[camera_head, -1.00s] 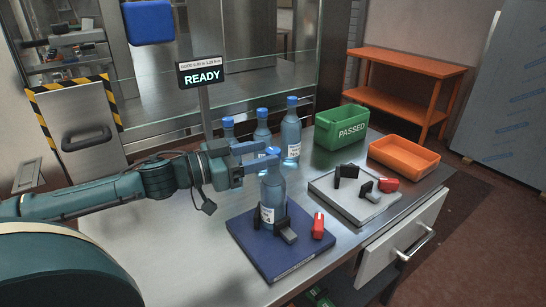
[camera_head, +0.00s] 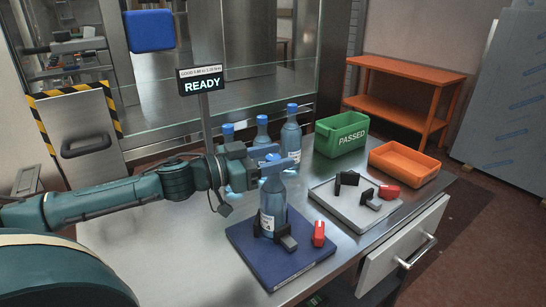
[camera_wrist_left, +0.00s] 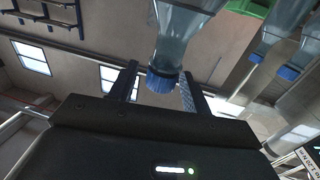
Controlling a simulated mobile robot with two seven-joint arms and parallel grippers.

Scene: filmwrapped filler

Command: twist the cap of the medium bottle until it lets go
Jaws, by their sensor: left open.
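The bottle (camera_head: 273,205) on the navy plate is blue and upright, held low down by a black-and-grey clamp (camera_head: 286,240). Its blue cap (camera_head: 272,160) is partly hidden by my left gripper (camera_head: 268,161). The gripper reaches in level from the left at cap height. In the left wrist view the picture is turned over, and the blue ribbed cap (camera_wrist_left: 161,82) lies between the two spread fingers of the open gripper (camera_wrist_left: 157,88). A gap shows on the left finger's side; contact on the right side cannot be told. My right gripper is out of view.
Several other blue-capped bottles (camera_head: 291,140) stand behind. A red-tipped piece (camera_head: 318,232) lies on the navy plate (camera_head: 270,265). A grey tray (camera_head: 335,205), a green PASSED bin (camera_head: 342,141) and an orange tray (camera_head: 404,167) are to the right. A sign (camera_head: 203,82) reads READY.

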